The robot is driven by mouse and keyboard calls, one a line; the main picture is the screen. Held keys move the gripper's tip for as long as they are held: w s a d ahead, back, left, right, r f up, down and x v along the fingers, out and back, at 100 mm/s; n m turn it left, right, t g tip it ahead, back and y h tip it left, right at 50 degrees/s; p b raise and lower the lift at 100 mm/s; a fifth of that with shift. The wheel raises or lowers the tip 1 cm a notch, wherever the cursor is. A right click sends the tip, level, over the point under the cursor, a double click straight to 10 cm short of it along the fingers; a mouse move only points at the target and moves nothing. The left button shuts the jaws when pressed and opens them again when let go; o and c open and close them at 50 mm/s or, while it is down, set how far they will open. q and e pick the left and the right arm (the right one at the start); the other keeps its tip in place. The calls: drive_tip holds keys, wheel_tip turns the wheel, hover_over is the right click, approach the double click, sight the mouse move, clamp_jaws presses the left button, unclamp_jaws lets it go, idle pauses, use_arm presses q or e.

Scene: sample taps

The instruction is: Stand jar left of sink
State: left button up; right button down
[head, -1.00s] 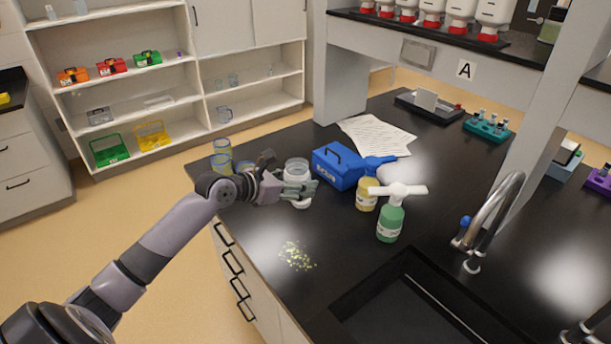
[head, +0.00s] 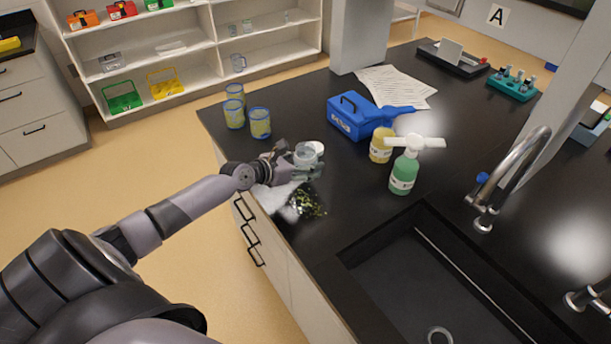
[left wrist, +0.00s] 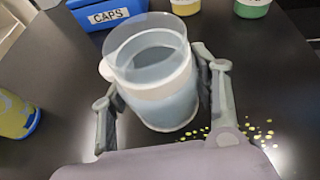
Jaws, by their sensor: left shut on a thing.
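A clear jar with a white band (head: 309,153) is in my left gripper (head: 300,165), near the front edge of the black counter. In the left wrist view, the jar (left wrist: 158,85) is open at the top, and the fingers of my left gripper (left wrist: 165,100) close on both its sides. I cannot tell whether its base touches the counter. The black sink (head: 395,262) lies to the right and nearer, with a metal faucet (head: 515,180) behind it. The counter left of the sink holds scattered yellow-green specks (head: 308,203). My right gripper is not in view.
Several yellowish jars with blue rims (head: 260,123) stand at the counter's left end. A blue CAPS box (head: 348,118), a yellow bottle (head: 381,147) and a green spray bottle (head: 404,172) stand behind. A white glare or blur (head: 280,200) partly covers the front edge.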

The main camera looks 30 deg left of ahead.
use_arm(q)
wheel_tip(320, 180, down, 4)
drive_tip(key=shift+b, duration=1.05)
drive_tip(key=shift+f, duration=0.15)
drive_tip(key=o, duration=1.1)
drive_tip(key=shift+o, duration=0.2)
